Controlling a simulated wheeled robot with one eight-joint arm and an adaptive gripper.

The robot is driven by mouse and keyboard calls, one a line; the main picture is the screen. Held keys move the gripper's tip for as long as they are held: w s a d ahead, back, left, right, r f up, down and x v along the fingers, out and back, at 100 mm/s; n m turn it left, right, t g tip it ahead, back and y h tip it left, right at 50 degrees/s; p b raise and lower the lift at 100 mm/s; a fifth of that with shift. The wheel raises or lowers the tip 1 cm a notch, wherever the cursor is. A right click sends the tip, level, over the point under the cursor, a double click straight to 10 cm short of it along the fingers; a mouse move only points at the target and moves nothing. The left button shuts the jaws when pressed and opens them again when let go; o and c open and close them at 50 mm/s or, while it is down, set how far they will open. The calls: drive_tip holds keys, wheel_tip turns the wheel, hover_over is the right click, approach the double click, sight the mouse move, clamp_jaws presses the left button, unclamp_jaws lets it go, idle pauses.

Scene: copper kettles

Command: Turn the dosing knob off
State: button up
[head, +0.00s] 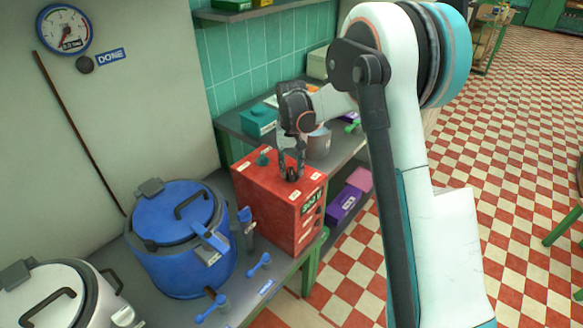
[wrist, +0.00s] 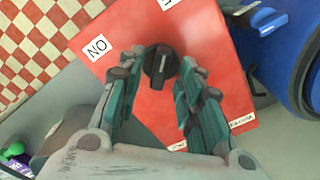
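A red box (head: 255,195) stands on the bench, with labels on its top. In the wrist view a black round knob (wrist: 160,65) sits on the red top (wrist: 215,60), with a light line on its face. A label that reads ON upside down (wrist: 97,47) is to its left; another label is cut off at the top edge. A label below the knob is partly hidden by a finger, so I cannot read the knob's name. My gripper (wrist: 158,68) is open, its fingertips on either side of the knob with small gaps. In the head view my gripper (head: 291,174) is low over the box top and hides the knob.
A teal knob (head: 262,158) stands at the back of the box top. A grey pot (head: 319,144) and teal box (head: 258,121) are behind.

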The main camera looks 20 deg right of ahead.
sight(292, 171)
wheel_tip(292, 171, up, 11)
drive_tip(key=shift+r, duration=0.15)
idle(0.4)
drive_tip(key=s+r+n+t, duration=0.1)
drive_tip(key=s+r+t, duration=0.1)
drive_tip(key=s+r, duration=0.45)
drive_tip(key=s+r+t, duration=0.1)
drive_tip(key=s+r, duration=0.2)
drive_tip(key=s, duration=0.7)
drive_tip(key=s+f+t, duration=0.2)
drive_tip(key=s, duration=0.6)
drive_tip(key=s+f+n+t, duration=0.1)
drive_tip(key=s+f+t, duration=0.1)
drive_tip(key=s, duration=0.7)
drive_tip(key=shift+s, duration=0.3)
